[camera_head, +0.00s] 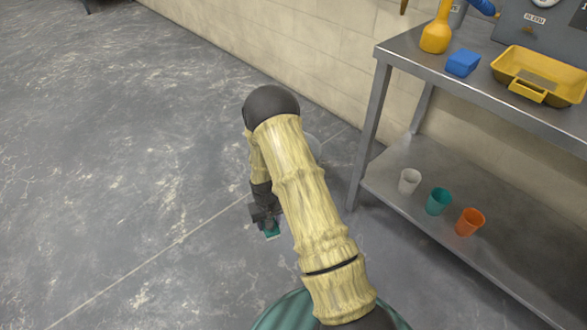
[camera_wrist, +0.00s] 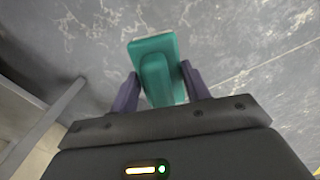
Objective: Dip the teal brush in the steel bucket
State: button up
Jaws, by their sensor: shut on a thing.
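My gripper (camera_head: 266,214) hangs low over the grey floor, to the left of my forearm. It is shut on the teal brush (camera_head: 272,231), whose lower end shows just under the fingers. In the wrist view, the teal brush (camera_wrist: 152,52) sits between the two dark fingers of my gripper (camera_wrist: 160,84), with bare floor behind it. A pale grey rounded thing (camera_head: 314,146) shows past the right side of my arm and is mostly hidden by it. It may be the steel bucket; I cannot tell for sure. No bucket shows in the wrist view.
A metal shelf unit (camera_head: 376,172) stands at the right against the block wall. A white cup (camera_head: 409,181), a teal cup (camera_head: 439,202) and an orange cup (camera_head: 470,222) stand on its lower shelf. A yellow tray (camera_head: 510,68) and a blue block (camera_head: 462,63) are on top. The left floor is clear.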

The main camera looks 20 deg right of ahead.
notch_tip(320, 180, down, 8)
jog(key=b, duration=0.4)
dwell(0.6)
jog(key=shift+r, duration=0.15)
dwell(2.0)
notch_tip(320, 180, up, 4)
jog(key=p, duration=0.3)
jog(key=shift+p, duration=0.3)
notch_tip(320, 180, up, 16)
jog(key=shift+f, duration=0.2)
jog(key=shift+r, duration=0.25)
